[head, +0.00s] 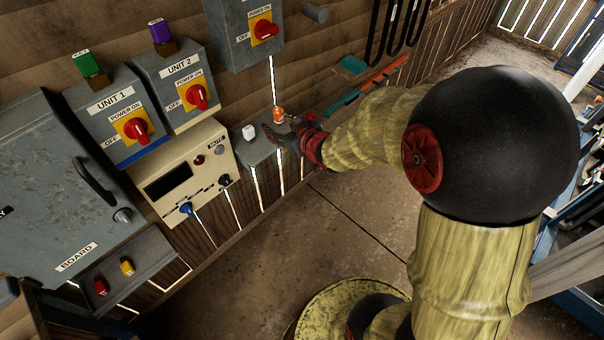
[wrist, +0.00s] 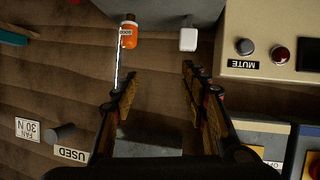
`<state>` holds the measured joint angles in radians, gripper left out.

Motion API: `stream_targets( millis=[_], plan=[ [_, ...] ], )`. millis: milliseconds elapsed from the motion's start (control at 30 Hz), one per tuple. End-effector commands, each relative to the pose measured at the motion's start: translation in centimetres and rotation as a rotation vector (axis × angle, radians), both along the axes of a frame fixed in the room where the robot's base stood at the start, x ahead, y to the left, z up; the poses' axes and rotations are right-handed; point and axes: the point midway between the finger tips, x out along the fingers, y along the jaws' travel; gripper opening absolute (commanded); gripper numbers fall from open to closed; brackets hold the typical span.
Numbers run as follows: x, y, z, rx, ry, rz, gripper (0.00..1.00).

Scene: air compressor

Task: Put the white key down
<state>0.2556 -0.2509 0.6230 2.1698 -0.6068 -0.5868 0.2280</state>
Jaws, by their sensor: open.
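The white key (head: 249,132) stands on a small grey box (head: 262,152) on the wall, right of the cream panel. In the wrist view the white key (wrist: 188,39) shows beyond my fingertips, nearer the right finger. My gripper (head: 287,139) is beside the box's right part, close to an orange key (head: 279,115). In the wrist view my gripper (wrist: 158,76) is open, with nothing between its fingers. The white key is apart from both fingers. The orange key (wrist: 130,31) stands left of the white one there, with partly readable lettering.
The cream panel (head: 182,168) with knobs and a MUTE label is left of the grey box. The UNIT 1 box (head: 108,112) and UNIT 2 box (head: 178,82) carry green and purple keys on top. A grey power box (head: 243,32) hangs above.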

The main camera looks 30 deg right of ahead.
Motion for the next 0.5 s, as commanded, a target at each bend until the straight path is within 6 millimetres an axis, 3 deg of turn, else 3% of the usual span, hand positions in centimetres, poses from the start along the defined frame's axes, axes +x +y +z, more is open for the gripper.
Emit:
stream_targets(
  millis=[33, 167, 267, 500],
  plan=[
    [-0.8, -0.4, 2.3, -0.031, 0.022, -0.042, 0.44],
    [-4.4, -1.4, 5.7, -0.071, 0.128, -0.151, 0.44],
    [-8.4, -1.3, 7.9, -0.07, 0.217, -0.214, 0.44],
    [-20.3, 2.1, 10.6, 0.001, 0.455, -0.255, 0.44]
  ],
)
